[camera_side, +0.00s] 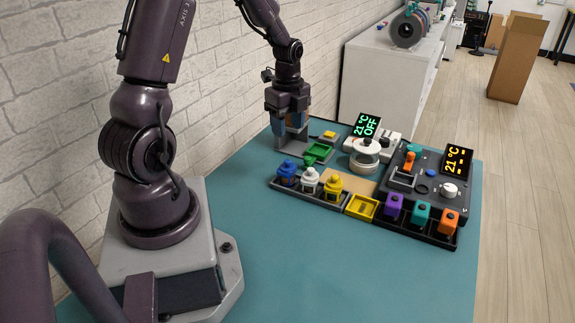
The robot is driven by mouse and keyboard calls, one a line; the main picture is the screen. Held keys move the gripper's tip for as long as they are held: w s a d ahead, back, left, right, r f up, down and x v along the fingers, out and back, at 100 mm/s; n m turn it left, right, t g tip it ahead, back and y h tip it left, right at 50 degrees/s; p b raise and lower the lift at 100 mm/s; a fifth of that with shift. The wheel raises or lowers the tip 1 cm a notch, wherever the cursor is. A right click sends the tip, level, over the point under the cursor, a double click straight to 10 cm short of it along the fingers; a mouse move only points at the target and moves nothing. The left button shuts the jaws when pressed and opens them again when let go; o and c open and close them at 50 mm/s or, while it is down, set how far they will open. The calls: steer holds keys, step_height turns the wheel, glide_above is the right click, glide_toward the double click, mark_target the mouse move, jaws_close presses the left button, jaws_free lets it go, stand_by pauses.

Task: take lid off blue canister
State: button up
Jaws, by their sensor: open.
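The blue canister (287,178) stands at the left end of a dark rack, with its blue lid (288,165) on top. A white canister (309,182) and a yellow canister (332,189) stand to its right in the same rack. My gripper (291,138) is open, with its fingers pointing down, behind and above the blue canister. It is apart from the lid. A grey bracket-like piece shows by the fingers, and I cannot tell whether they touch it.
A green tray (319,151) lies right of my gripper. A dark console (425,185) and a rack of purple, teal and orange canisters (420,217) are at the right. The teal table front (330,270) is clear.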

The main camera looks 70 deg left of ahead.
mark_target(287, 161)
steer(key=f, duration=1)
steer(key=shift+a+f, duration=0.2)
steer(key=shift+f, duration=0.05)
jaws_close()
